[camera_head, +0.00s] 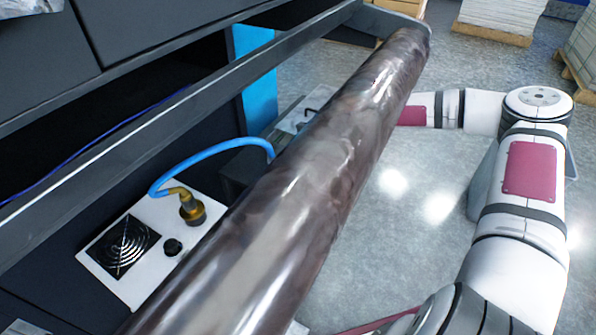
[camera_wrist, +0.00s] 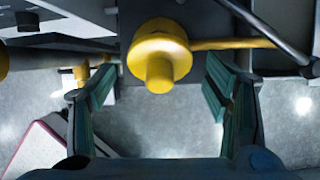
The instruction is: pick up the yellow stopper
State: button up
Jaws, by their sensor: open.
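The yellow stopper (camera_wrist: 159,56) shows in the wrist view at the upper middle, a round disc with a stub facing the camera. A yellow rod runs from it to the right. My gripper (camera_wrist: 162,85) is open, with one green finger on each side below and beside the stopper. The stopper is centred between the fingers, and I cannot tell how far it lies beyond their tips. Nothing is held. In the head view the roll hides the gripper and the stopper.
A large glossy roll (camera_head: 300,190) crosses the head view diagonally, beside a dark machine frame (camera_head: 150,130). A blue hose (camera_head: 215,150) rises from a brass fitting (camera_head: 192,208) on a white panel. Pallets (camera_head: 495,33) stand at the back. Open grey floor (camera_head: 420,190) lies right of the roll.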

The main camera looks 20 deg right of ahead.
jog(key=shift+c, duration=0.3)
jog(key=c, duration=1.3)
jog(key=shift+o, duration=0.2)
jog(key=shift+r, duration=0.15)
